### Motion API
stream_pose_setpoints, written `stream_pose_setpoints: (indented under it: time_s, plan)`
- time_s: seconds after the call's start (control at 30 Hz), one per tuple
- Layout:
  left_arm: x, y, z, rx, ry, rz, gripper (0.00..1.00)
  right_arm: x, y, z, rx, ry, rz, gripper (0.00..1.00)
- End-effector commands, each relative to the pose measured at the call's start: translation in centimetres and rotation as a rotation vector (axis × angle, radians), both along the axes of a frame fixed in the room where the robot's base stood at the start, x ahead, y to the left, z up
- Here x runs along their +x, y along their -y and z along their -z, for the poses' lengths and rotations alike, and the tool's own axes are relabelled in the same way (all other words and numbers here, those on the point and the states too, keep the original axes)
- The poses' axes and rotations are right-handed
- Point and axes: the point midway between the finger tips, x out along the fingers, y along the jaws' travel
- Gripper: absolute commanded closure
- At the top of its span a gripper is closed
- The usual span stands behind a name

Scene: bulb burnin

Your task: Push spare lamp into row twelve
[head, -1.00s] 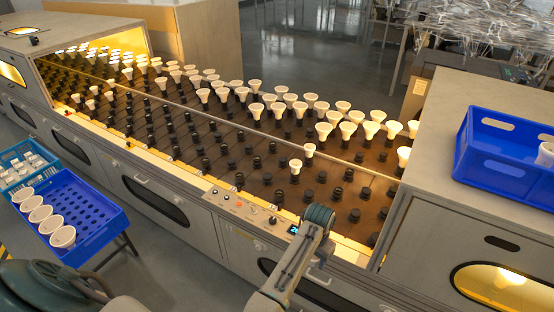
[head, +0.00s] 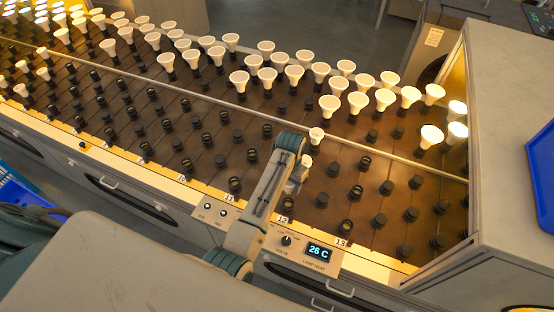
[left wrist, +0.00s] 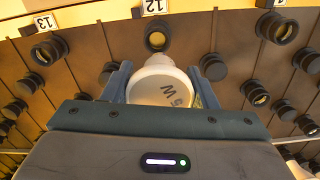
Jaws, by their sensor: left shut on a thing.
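My left gripper (head: 297,178) is over the lamp bed, partly hidden by its own arm in the head view. In the left wrist view the gripper (left wrist: 162,88) is shut on a white lamp (left wrist: 162,86), its round face marked "5W" toward the camera. The row twelve label (left wrist: 154,6) is straight ahead, with an empty dark socket (left wrist: 157,34) between it and the lamp. In the head view the label 12 (head: 284,219) sits on the front edge. Whether the held lamp touches a socket cannot be told. My right gripper is not in view.
Another white lamp (head: 316,134) stands just beyond the gripper, near a thin rail. Several lit lamps fill the far rows. Dark sockets surround the gripper. A control panel with a display (head: 318,252) is at the front, and a grey cabinet (head: 510,150) at the right.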

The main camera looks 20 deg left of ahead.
Motion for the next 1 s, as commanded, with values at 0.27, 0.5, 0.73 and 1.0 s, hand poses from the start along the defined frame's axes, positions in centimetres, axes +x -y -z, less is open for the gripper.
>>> stream_pose_setpoints:
  time_s: [0.27, 0.5, 0.73, 1.0]
  plan:
    - [-0.1, 0.1, 1.8, -0.001, -0.002, 0.0, 0.7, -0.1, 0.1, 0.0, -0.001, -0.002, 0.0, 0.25]
    - [0.0, 0.1, 4.0, -0.001, -0.001, 0.0, 0.7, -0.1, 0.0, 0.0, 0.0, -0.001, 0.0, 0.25]
    - [-0.1, 0.1, 4.8, -0.001, 0.0, 0.0, 0.7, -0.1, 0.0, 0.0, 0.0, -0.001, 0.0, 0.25]
    - [0.0, 0.1, 4.8, -0.001, 0.0, 0.0, 0.7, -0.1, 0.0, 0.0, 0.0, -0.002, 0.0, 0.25]
